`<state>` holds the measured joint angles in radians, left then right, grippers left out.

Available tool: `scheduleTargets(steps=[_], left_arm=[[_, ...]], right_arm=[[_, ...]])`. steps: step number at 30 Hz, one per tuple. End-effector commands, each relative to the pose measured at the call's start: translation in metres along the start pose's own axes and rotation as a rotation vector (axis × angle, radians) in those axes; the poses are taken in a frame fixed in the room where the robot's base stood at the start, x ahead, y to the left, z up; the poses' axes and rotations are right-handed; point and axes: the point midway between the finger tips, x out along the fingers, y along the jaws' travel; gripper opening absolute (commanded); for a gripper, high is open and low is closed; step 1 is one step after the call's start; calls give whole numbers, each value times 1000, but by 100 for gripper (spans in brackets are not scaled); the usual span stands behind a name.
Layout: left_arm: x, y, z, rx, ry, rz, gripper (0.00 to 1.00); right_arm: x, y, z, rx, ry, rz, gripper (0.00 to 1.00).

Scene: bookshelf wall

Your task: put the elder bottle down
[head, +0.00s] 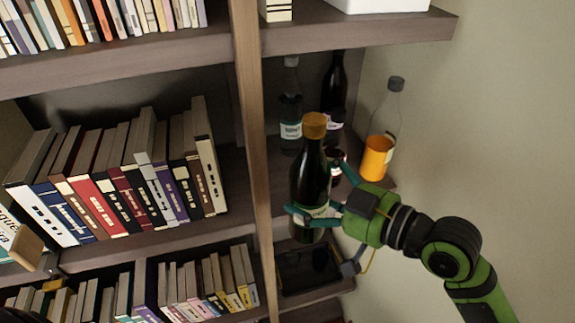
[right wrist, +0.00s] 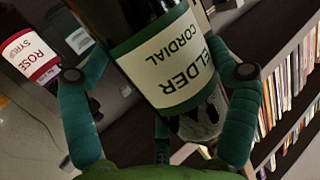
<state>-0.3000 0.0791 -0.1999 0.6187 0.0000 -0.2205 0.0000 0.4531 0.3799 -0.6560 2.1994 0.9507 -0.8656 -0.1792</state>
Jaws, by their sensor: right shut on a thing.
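The elder bottle (head: 310,180) is dark with an orange-gold cap. Its label, upside down in the right wrist view (right wrist: 166,72), reads "ELDER CORDIAL". My right gripper (head: 315,212) is shut around the bottle's lower part, with green fingers on both sides of it. The bottle is held nearly upright in front of the right shelf compartment (head: 377,184). My left gripper is not in view.
Behind it stand a clear bottle with a white label (head: 290,110), a tall dark bottle (head: 334,90) and a clear bottle with orange contents (head: 385,125). A rose syrup bottle (right wrist: 32,55) shows beside the gripper. A wooden upright (head: 256,150) is close on the left.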

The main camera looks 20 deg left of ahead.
Motion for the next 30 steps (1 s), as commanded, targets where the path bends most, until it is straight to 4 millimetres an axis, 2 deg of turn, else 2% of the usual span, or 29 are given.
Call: scheduleTargets(steps=[1, 9, 18, 21, 24, 30], left_arm=[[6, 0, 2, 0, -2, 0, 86], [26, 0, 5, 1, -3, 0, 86], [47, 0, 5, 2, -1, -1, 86], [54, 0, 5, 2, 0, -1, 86], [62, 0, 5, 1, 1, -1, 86], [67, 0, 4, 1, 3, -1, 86]], right_arm=[[12, 8, -4, -1, 11, 0, 29], [67, 46, -14, -2, 9, 0, 29], [118, 80, -24, -3, 8, 0, 29], [127, 86, -22, -1, 6, -2, 29], [128, 85, -9, -1, 7, -1, 29], [129, 85, -1, -1, 8, 0, 29]])
